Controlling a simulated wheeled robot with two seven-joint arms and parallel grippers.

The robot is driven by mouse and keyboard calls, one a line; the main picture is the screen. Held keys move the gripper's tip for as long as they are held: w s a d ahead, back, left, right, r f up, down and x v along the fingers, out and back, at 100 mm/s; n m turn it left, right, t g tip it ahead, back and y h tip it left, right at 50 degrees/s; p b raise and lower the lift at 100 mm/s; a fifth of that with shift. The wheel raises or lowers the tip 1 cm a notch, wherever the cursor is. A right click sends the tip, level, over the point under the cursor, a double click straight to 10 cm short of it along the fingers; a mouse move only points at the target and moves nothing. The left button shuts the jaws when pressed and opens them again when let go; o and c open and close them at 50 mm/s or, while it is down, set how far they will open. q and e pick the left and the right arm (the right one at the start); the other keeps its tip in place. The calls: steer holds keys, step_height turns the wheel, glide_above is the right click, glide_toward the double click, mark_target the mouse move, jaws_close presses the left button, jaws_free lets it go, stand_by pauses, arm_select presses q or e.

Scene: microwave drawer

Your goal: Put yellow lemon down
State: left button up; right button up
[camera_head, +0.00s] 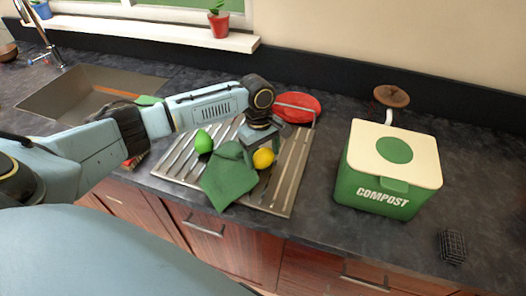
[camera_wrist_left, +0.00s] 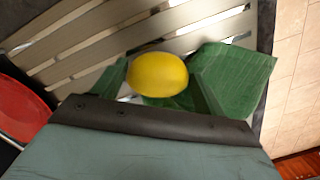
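The yellow lemon (camera_head: 264,158) is between the fingers of my left gripper (camera_head: 262,154), over the right part of the slatted drying rack. In the left wrist view the lemon (camera_wrist_left: 158,74) fills the space between the two fingertips (camera_wrist_left: 158,82), with a finger against each side. The gripper looks shut on it and points down. I cannot tell whether the lemon touches the rack. My right gripper is not in view.
A green cloth (camera_head: 228,178) lies on the rack (camera_head: 180,160) just left of the lemon. A green lime (camera_head: 204,142) is further left, and a red round item (camera_head: 298,106) behind. The compost bin (camera_head: 388,170) stands to the right. Counter between rack and bin is clear.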

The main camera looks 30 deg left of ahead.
arm_select(q)
steer(key=o, duration=0.3)
steer(key=shift+r, duration=0.1)
steer(key=r, duration=0.4)
steer(key=a+r, duration=0.1)
steer(key=r, duration=0.7)
steer(key=shift+w+a, duration=0.2)
steer(key=shift+w, duration=0.1)
